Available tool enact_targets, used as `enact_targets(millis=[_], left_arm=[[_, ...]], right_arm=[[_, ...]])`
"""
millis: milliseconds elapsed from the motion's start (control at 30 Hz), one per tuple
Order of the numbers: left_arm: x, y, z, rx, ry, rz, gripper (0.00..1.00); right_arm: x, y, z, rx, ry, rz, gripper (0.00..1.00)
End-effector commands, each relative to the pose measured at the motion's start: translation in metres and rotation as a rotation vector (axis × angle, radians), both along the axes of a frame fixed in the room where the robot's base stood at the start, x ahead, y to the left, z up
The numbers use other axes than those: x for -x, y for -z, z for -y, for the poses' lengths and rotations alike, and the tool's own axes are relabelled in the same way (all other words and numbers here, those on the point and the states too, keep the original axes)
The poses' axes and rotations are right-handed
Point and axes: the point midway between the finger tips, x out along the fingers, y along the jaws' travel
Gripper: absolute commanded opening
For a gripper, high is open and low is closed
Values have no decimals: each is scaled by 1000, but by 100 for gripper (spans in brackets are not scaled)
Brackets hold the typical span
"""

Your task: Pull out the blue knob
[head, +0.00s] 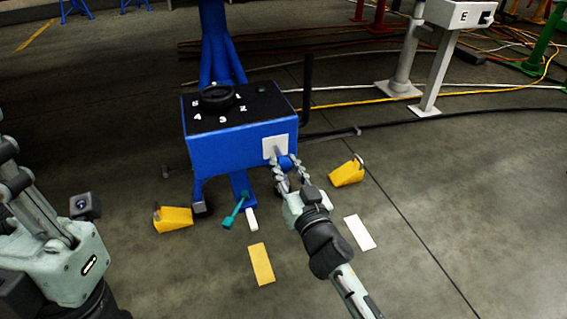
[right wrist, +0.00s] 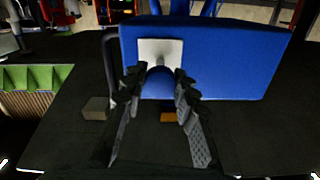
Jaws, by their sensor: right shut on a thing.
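The blue knob (head: 287,161) sticks out of a pale square plate (head: 275,147) on the front of the blue box. In the right wrist view the knob (right wrist: 159,76) shows dark blue in front of the plate (right wrist: 150,50), between the fingertips. My right gripper (head: 282,171) is shut on the knob, with one finger on each side; its fingers also fill the right wrist view (right wrist: 159,88). My left gripper (head: 22,172) is at the left edge of the head view, far from the box and partly cut off, so its opening is unclear.
The blue box (head: 225,150) has a black top with a round black dial (head: 217,98) and numbers. A teal lever (head: 236,210) sits below it. Yellow wedges (head: 173,219) (head: 347,172) flank it on the floor. Cables lie behind; the floor in front is mostly clear.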

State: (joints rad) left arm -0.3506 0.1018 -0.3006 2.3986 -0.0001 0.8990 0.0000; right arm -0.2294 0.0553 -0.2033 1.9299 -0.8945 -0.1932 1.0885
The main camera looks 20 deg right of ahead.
Motion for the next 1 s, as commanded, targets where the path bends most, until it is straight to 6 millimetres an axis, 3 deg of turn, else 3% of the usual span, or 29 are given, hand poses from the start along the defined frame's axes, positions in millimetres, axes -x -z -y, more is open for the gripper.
enact_targets(millis=[33,67,233,633,1000], left_arm=[[0,0,0,0,0,0,0],[0,0,0,0,0,0,0],[-1,0,0,-1,-1,-1,0],[0,-2,-1,4,-3,0,0],[0,-1,0,1,-1,-2,0]], right_arm=[[2,2,-1,0,-2,-5,0],[3,2,-1,0,-2,-5,29],[2,2,-1,0,-2,-4,50],[9,2,0,-2,-2,-4,50],[83,3,5,-3,2,-8,50]])
